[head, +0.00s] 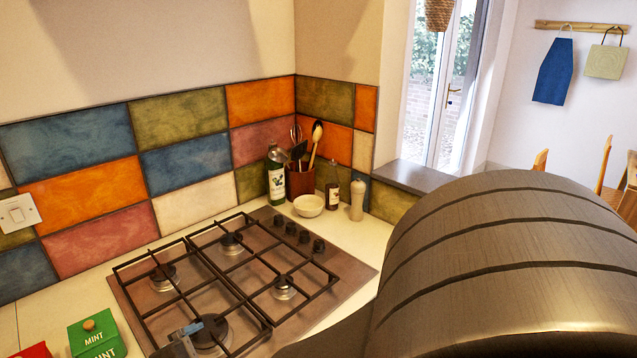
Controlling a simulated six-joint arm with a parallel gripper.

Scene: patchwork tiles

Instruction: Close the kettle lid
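No kettle or kettle lid can be made out in the head view. A large dark, banded link of my arm fills the lower right and hides what is behind it. A small grey and blue part, which looks like the end of my gripper (186,334), shows at the bottom edge over the front of the hob. Most of it is cut off by the frame, so I cannot tell whether its fingers are open or shut, or whether it touches anything.
A gas hob (312,293) with black grates lies in the counter. A green mint tin (93,342) and a red tin (36,350) stand at lower left. A green bottle (276,184), utensil pot (300,183), white bowl (308,206) and pepper mill (357,200) stand behind the hob.

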